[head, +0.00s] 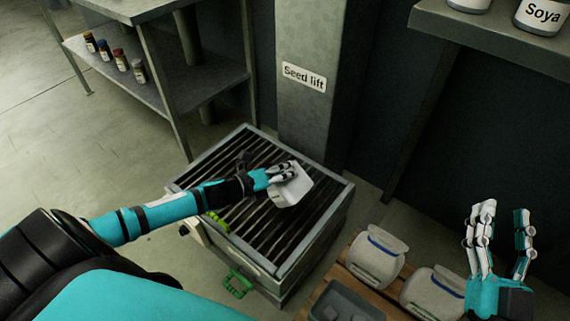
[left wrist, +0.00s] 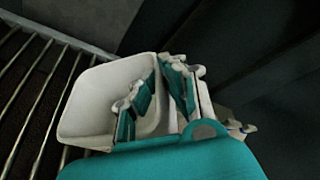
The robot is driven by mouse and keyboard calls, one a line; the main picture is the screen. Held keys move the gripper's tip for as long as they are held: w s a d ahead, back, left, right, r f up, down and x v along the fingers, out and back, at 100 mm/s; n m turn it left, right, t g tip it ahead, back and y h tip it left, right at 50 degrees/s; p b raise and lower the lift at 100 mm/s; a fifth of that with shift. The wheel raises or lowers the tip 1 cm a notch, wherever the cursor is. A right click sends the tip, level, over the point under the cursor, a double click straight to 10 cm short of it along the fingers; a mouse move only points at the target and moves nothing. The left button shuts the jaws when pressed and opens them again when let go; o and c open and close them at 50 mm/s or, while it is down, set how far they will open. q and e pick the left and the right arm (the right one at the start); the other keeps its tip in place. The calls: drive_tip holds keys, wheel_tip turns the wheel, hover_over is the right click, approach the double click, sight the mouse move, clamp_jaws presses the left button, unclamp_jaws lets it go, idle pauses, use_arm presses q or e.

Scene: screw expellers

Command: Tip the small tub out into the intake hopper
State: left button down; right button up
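The small tub (head: 292,190) is white and is held tilted over the barred top of the intake hopper (head: 334,210). My left gripper (head: 284,172) is shut on the tub's wall near its rim. In the left wrist view the fingers (left wrist: 158,92) straddle the wall of the tub (left wrist: 88,108), and the part of its inside that shows looks bare and white. Part of the inside is hidden by the fingers. My right gripper (head: 502,232) is open and empty at the lower right, with its fingers pointing up.
White sacks (head: 378,256) and a grey tray (head: 345,303) sit on a wooden pallet at right. A metal shelf (head: 190,80) with small bottles stands behind left.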

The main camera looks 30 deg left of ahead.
sight(305, 193)
use_arm(q)
drive_tip(key=shift+w+a, duration=0.1)
drive_tip(key=shift+a, duration=0.15)
drive_tip(key=shift+d+m+p, duration=0.3)
drive_tip(key=shift+d+m, duration=0.2)
drive_tip(key=shift+d, duration=0.2)
drive_tip(key=d+m+y, duration=0.1)
drive_tip(key=d+m, duration=0.1)
drive_tip(key=d, duration=0.1)
drive_tip(key=s+d+f+m+y, duration=0.1)
drive_tip(key=d, duration=0.1)
drive_tip(key=shift+y, duration=0.3)
drive_tip(key=shift+d, duration=0.3)
drive_tip(key=shift+s+d+f+m+y+p, duration=0.1)
drive_tip(key=shift+d+f+m+y+p, duration=0.4)
drive_tip(key=shift+d+m+y+p, duration=0.3)
drive_tip(key=shift+s+d+f+m+y+p, duration=0.1)
drive_tip(key=shift+d+f+m+y+p, duration=0.4)
drive_tip(key=shift+d+m, duration=0.4)
use_arm(e)
wheel_tip(305, 193, down, 14)
drive_tip(key=s+d+g+h, duration=0.1)
drive_tip(key=d+g+h, duration=0.1)
drive_tip(key=g, duration=0.6)
drive_tip(key=shift+s+d+r+g+h, duration=0.2)
drive_tip(key=shift+g+h, duration=0.1)
drive_tip(key=shift+h, duration=0.2)
